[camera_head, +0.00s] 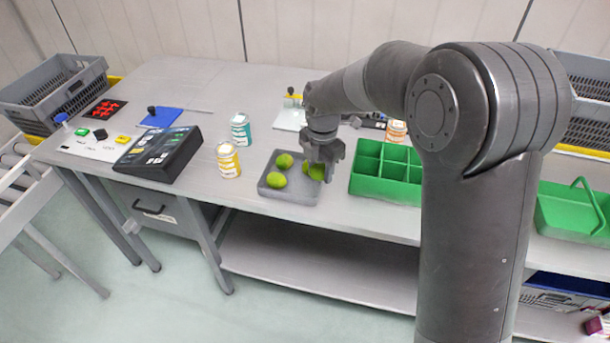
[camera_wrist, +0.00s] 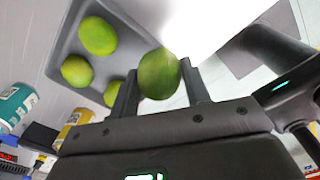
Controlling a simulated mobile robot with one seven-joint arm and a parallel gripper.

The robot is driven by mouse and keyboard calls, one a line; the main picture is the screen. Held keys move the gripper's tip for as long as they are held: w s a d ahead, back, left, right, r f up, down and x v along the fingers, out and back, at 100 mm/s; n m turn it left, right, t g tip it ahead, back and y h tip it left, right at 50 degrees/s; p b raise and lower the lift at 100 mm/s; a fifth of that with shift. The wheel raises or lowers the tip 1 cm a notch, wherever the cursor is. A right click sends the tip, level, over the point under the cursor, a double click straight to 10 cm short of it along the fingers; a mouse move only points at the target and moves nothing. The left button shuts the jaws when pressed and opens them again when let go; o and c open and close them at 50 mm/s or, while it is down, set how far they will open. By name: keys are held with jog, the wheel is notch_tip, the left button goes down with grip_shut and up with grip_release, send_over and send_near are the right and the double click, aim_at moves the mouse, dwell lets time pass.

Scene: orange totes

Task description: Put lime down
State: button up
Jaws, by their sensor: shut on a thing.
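My gripper (camera_head: 321,166) is shut on a green lime (camera_wrist: 158,74), which sits between its two fingers in the wrist view. In the head view the gripper points down over the right part of a shallow grey tray (camera_head: 291,196). The tray also shows in the wrist view (camera_wrist: 62,42). It holds a lime at the back (camera_wrist: 98,37), a second lime (camera_wrist: 77,71) and a third lime (camera_wrist: 112,94) close to a finger. In the head view, a lime (camera_head: 316,173) shows under the gripper; I cannot tell whether it is the held one.
A green divided box (camera_head: 385,190) stands close right of the tray. A yellow can (camera_head: 228,161) and a teal can (camera_head: 240,130) stand to its left, beyond them a black device (camera_head: 158,153). A green basket (camera_head: 572,212) is far right. Table shows free room behind the cans.

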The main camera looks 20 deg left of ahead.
jog(key=d+r, duration=0.4)
jog(key=d, duration=0.3)
notch_tip(320, 180, up, 12)
jog(key=d+f, duration=0.1)
jog(key=w+d+m, duration=0.1)
jog(key=w+d, duration=0.4)
jog(key=d, duration=0.4)
jog(key=w+d+m, duration=0.1)
jog(key=w+d, duration=0.3)
jog(key=d, duration=0.5)
jog(key=m, duration=0.5)
send_over(553, 224)
notch_tip(553, 224, down, 16)
jog(key=shift+s+f, duration=0.1)
jog(key=shift+f, duration=2.65)
jog(key=shift+f, duration=0.1)
